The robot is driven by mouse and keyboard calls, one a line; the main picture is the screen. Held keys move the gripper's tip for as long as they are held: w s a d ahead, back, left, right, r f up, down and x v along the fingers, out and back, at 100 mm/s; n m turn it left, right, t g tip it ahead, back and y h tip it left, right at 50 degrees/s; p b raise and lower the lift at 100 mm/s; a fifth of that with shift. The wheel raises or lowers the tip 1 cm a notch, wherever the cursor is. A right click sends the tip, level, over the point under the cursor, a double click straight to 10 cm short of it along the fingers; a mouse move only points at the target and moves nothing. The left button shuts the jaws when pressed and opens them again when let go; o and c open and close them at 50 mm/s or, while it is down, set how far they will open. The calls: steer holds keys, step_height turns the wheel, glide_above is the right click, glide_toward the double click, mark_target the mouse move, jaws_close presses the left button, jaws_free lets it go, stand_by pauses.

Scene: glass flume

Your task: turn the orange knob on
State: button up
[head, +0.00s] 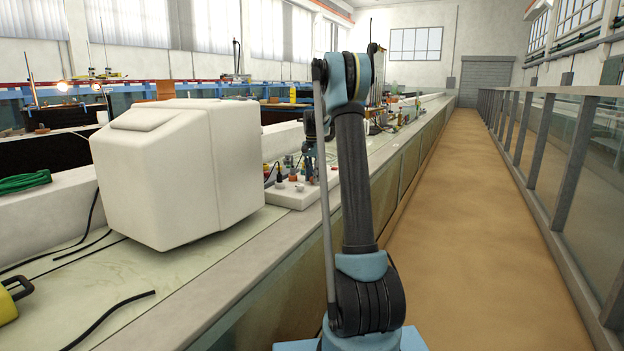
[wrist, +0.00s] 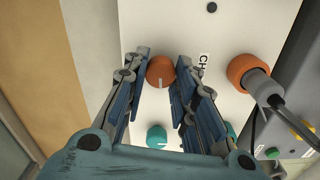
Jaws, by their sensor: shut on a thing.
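An orange knob (wrist: 160,69) with a pale mark at its lower edge sits on a white panel (wrist: 220,105) in the wrist view. My gripper (wrist: 162,74) has one finger on each side of this knob and is shut on it. A second orange knob (wrist: 243,70), with a grey shaft-like part, stands to the right, outside the fingers. In the head view, the white control box (head: 292,196) stands on the ledge behind my arm. My gripper is small and mostly hidden behind my arm there, and the gripped knob cannot be made out.
A teal knob (wrist: 157,134) lies between my fingers' lower parts in the wrist view. Letters (wrist: 203,64) are printed beside the right finger. A large white housing (head: 180,170) stands left of the box in the head view. The sandy walkway (head: 470,220) on the right is clear.

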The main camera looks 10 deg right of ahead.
steer(key=shift+w+a+m, duration=0.15)
steer(key=shift+a+m, duration=0.05)
steer(key=shift+m, duration=0.4)
steer(key=o, duration=1.1)
steer(key=shift+c, duration=0.2)
steer(key=shift+d, duration=0.1)
steer(key=shift+r, duration=0.45)
step_height(320, 180, up, 11)
